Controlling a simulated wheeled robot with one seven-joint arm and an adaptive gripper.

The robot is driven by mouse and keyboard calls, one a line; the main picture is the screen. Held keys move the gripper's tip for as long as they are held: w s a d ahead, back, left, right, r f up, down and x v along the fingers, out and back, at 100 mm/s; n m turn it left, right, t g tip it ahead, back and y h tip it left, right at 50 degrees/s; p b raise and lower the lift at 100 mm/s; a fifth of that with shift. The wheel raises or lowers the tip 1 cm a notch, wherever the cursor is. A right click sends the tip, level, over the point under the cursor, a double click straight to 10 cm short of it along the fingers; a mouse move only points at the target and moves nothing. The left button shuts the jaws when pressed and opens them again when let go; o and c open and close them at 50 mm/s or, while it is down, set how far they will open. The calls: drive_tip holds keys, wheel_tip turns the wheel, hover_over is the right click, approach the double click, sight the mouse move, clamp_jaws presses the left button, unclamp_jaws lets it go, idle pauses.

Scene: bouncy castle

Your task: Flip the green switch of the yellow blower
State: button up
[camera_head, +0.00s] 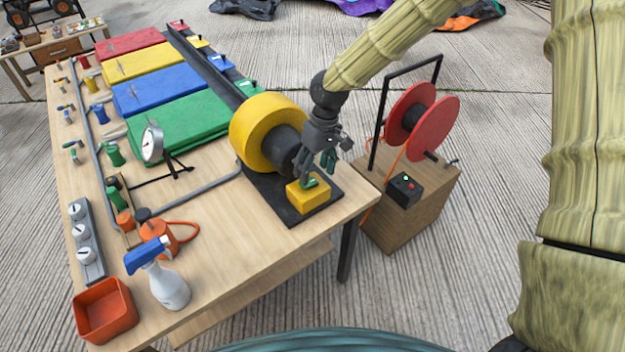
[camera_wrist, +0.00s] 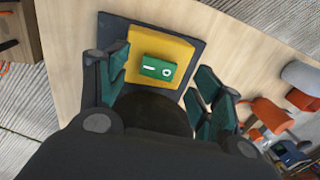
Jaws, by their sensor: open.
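The yellow blower (camera_head: 254,128) stands on a black base plate (camera_head: 277,205) at the right corner of the table. Its yellow switch box (camera_head: 304,201) sits on the front part of the plate. The green switch (camera_head: 310,182) is on top of the box, partly hidden by my gripper in the head view. In the wrist view the green switch (camera_wrist: 157,68) shows a white bar and a white ring on the yellow box (camera_wrist: 176,45). My gripper (camera_head: 317,168) is open and empty, pointing down just above the box. In the wrist view its fingers (camera_wrist: 160,85) are on either side of the switch; contact cannot be told.
A wooden crate (camera_head: 420,205) with a red reel (camera_head: 410,110) and a black control box (camera_head: 404,189) stands right of the table. A spray bottle (camera_head: 169,284), an orange bin (camera_head: 104,310) and a gauge (camera_head: 152,143) are to the left. The front table area is partly clear.

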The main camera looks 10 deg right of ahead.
sight(311, 184)
drive_tip(key=shift+s+a+f, duration=0.1)
drive_tip(key=shift+a+f, duration=0.1)
drive_tip(key=shift+f, duration=0.8)
drive_tip(key=shift+s+a+f, duration=0.1)
drive_tip(key=shift+a+f, duration=0.05)
drive_tip(key=shift+f, duration=0.85)
